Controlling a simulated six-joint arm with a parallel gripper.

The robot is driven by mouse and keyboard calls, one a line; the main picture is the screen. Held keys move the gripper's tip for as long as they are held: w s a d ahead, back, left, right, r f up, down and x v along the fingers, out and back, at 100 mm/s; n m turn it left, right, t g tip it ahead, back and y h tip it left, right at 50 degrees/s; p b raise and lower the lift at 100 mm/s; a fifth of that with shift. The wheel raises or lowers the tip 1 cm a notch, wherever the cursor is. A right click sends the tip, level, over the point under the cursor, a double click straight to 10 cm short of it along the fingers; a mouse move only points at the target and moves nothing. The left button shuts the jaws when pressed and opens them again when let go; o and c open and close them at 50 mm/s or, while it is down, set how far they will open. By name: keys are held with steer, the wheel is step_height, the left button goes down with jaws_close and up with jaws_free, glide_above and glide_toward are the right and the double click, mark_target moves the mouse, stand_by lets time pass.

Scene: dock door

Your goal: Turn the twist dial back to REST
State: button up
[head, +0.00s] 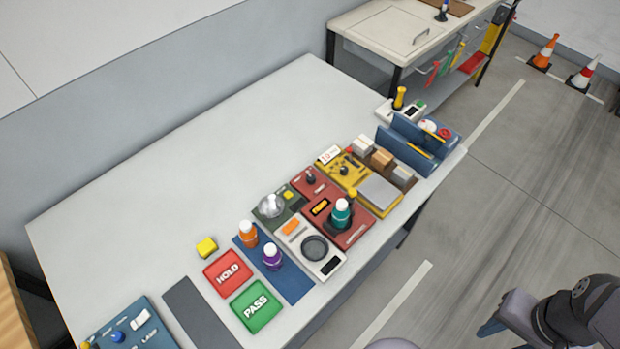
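Which control is the twist dial is not certain from this view. A yellow panel (333,158) at the right part of the table carries a black knob (345,170). A dark red panel beside it carries another small black knob (310,179). A blue panel (120,331) at the table's lower left corner has a blue round knob (117,336) and a label that seems to read LAMP. Any REST marking is too small to read. Parts of my arm show at the bottom right, off the table; my gripper's fingers are not visible.
Green PASS (257,306) and red HOLD (228,272) pads, several capped bottles, a round-pan scale (315,247) and a blue rack (417,160) crowd the front edge. The back of the white table (190,170) is clear. Traffic cones (545,53) stand on the floor.

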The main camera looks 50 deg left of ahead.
mark_target(311, 178)
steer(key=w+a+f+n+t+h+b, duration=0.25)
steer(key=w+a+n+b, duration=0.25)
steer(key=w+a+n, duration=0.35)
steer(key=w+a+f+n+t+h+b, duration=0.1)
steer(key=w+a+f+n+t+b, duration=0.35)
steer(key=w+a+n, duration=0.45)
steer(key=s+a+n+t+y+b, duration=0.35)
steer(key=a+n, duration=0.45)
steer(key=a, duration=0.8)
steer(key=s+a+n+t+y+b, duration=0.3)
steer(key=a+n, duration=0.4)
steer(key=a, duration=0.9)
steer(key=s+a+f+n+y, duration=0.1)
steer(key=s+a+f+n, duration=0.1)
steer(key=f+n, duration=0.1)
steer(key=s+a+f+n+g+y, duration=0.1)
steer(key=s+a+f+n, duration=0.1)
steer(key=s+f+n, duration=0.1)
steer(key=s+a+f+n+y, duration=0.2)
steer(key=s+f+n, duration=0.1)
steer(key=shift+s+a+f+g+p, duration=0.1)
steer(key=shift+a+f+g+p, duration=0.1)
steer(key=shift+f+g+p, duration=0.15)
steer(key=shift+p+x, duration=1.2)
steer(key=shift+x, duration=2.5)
